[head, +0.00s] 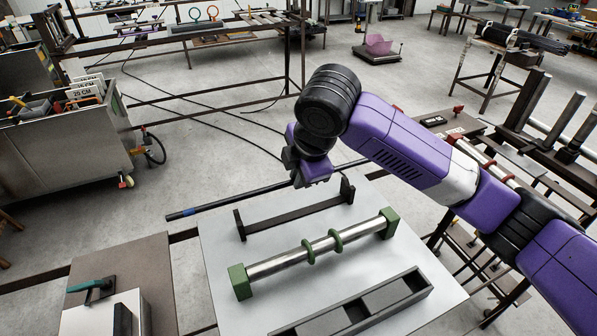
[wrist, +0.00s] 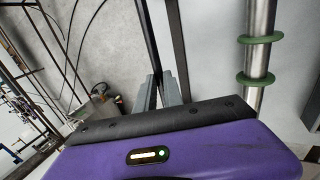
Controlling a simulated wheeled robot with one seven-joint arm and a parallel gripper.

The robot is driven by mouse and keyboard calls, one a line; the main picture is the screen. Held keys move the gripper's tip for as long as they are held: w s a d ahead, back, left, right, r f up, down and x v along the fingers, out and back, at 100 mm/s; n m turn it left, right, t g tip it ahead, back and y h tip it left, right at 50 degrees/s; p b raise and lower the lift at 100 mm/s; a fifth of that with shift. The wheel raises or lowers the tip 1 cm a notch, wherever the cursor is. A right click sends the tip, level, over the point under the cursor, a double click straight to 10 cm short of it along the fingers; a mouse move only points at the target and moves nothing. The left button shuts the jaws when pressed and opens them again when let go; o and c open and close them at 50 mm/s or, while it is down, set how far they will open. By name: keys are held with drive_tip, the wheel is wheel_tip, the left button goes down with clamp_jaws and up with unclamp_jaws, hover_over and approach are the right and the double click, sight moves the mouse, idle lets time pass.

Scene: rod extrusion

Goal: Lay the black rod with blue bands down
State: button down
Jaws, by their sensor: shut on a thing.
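The black rod with blue bands (head: 235,198) is long and thin. In the wrist view the rod (wrist: 150,42) runs up from between my gripper's fingers (wrist: 160,90). A dark bracket (head: 295,214) with upright end plates stands on the tabletop just in front of the rod, apart from it. My gripper hides the gripped part.
A steel rod (head: 280,262) with green end blocks and rings lies on the white tabletop. A dark grey compartment tray (head: 360,305) is at the near edge. A brown table (head: 135,255) with a teal-handled tool is at left. Dark racks (head: 560,135) stand at right.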

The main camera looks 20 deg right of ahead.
drive_tip(key=shift+f+b, duration=1.4)
drive_tip(key=shift+f, duration=1.4)
drive_tip(key=c, duration=1.4)
unclamp_jaws()
drive_tip(key=v, duration=0.7)
drive_tip(key=shift+s+r, duration=0.15)
drive_tip(key=shift+r, duration=0.25)
